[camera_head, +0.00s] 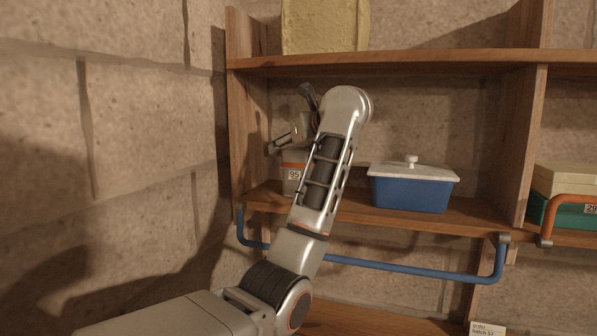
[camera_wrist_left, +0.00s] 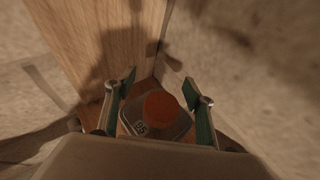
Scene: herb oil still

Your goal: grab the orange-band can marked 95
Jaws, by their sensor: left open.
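The can (camera_head: 292,174) with an orange band and a label marked 95 stands on the middle shelf, at its left end. My left arm hides its right side in the head view. My left gripper (camera_head: 289,138) is just above the can, open. In the left wrist view, the can shows from above as a grey squarish body with a round orange top (camera_wrist_left: 162,108) and the 95 label. The open fingers (camera_wrist_left: 159,80) are on either side of it, with gaps visible. My right gripper is not in view.
The wooden shelf's left side panel (camera_head: 246,130) stands close beside the can. A blue box with a white lid (camera_head: 411,188) is to the right on the same shelf. A blue rail (camera_head: 400,272) runs below the shelf front. A yellowish block (camera_head: 325,27) sits on the top shelf.

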